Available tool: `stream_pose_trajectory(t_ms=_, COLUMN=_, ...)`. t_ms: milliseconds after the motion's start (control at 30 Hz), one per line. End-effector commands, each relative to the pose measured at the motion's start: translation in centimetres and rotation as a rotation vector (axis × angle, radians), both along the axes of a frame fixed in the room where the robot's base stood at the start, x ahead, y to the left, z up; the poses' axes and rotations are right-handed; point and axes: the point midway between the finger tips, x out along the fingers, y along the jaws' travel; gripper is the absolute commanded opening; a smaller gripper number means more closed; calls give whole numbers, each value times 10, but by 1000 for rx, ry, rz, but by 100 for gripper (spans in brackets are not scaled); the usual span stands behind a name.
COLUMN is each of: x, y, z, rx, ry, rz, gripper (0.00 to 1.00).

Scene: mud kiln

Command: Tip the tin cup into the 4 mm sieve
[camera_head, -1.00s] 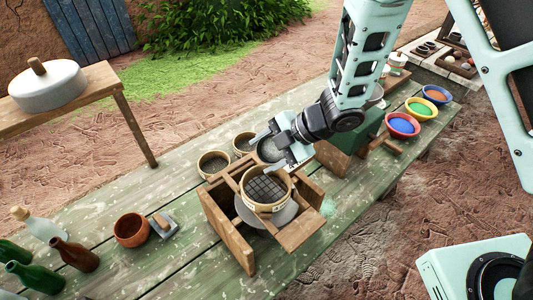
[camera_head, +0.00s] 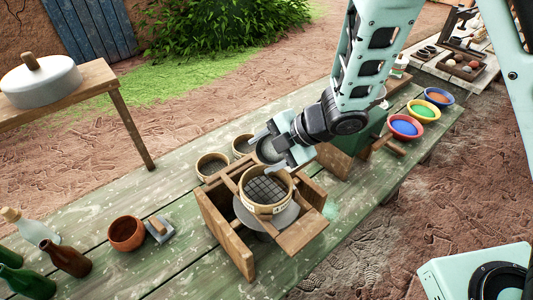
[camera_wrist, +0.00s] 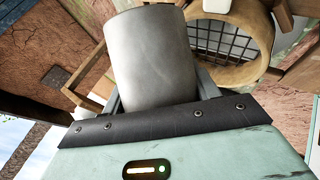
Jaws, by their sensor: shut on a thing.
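The sieve (camera_head: 266,190) is a round tan ring with a dark square mesh. It sits on a wooden frame (camera_head: 212,222) above a grey round pan (camera_head: 262,219); its label is too small to read. My gripper (camera_head: 277,151) is shut on the grey tin cup (camera_head: 267,150), just behind the sieve in the head view. The cup's dark round end shows between the fingers. The wrist view shows the cup's smooth metal side (camera_wrist: 150,58) with the sieve (camera_wrist: 238,72) beside it to the right. The cup's contents are hidden.
Two more round sieves (camera_head: 211,165) stand behind the frame. A brown bowl (camera_head: 126,233) and a small brush-like tool (camera_head: 159,229) lie to the left, with several bottles (camera_head: 66,258) beyond. Colour bowls (camera_head: 405,127) and a green box (camera_head: 365,135) stand to the right.

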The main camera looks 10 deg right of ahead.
Motion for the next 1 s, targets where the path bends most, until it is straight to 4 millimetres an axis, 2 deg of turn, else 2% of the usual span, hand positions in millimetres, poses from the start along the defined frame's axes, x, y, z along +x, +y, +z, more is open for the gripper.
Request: stream_pose_trajectory(t_ms=1000, x=-1, y=1, z=-6, rx=-57, ry=-124, rz=0, gripper=40)
